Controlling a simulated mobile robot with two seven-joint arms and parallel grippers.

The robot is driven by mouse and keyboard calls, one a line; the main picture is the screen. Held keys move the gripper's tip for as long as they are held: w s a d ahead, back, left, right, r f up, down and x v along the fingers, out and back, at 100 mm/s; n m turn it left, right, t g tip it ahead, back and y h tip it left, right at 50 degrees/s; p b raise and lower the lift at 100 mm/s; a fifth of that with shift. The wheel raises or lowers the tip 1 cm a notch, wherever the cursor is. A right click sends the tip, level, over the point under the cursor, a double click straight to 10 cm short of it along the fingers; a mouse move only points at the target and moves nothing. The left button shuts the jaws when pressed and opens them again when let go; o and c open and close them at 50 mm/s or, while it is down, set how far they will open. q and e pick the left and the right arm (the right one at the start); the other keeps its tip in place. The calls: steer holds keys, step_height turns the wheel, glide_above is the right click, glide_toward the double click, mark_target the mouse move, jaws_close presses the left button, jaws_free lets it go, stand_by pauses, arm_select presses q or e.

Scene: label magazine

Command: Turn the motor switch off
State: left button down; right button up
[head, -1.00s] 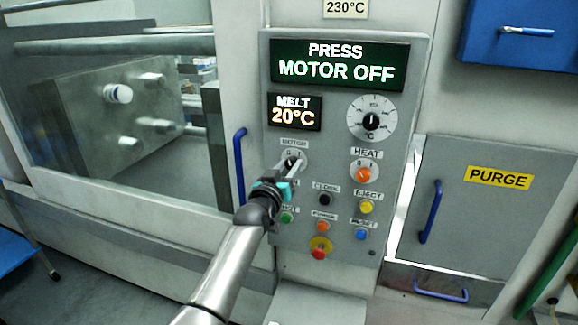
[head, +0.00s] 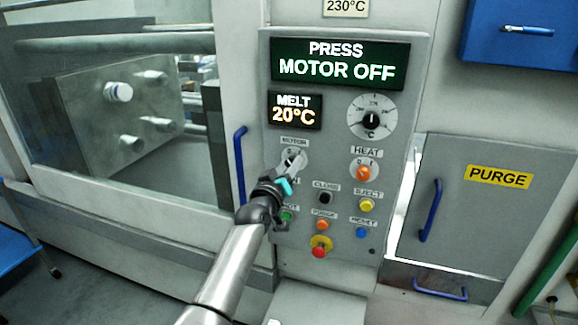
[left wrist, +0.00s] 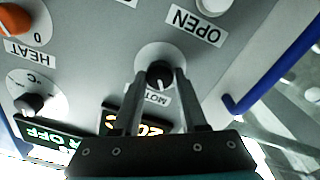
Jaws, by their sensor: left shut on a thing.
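The motor switch is a black knob (left wrist: 159,72) on a round pale plate (head: 301,158) under the MOTOR label (head: 294,142). My left gripper (head: 293,164) reaches it from below left in the head view. In the left wrist view its two fingers (left wrist: 160,82) are shut on the knob, one on each side. The fingers hide much of the knob in the head view, so its pointing direction is hard to read there. The green display (head: 340,64) above reads PRESS MOTOR OFF. My right gripper is not in view.
An orange HEAT knob (head: 363,173) sits right of the switch. Several coloured push buttons lie below, with a red stop button (head: 319,251) lowest. A blue handle (head: 240,165) stands close left. A melt display (head: 295,111) reads 20°C.

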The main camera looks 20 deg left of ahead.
arm_select(q)
steer(key=shift+c, duration=2.2)
jaws_free()
steer(key=shift+s, duration=0.55)
steer(key=s, duration=1.4)
steer(key=shift+a+f, duration=0.3)
steer(key=shift+a, duration=0.05)
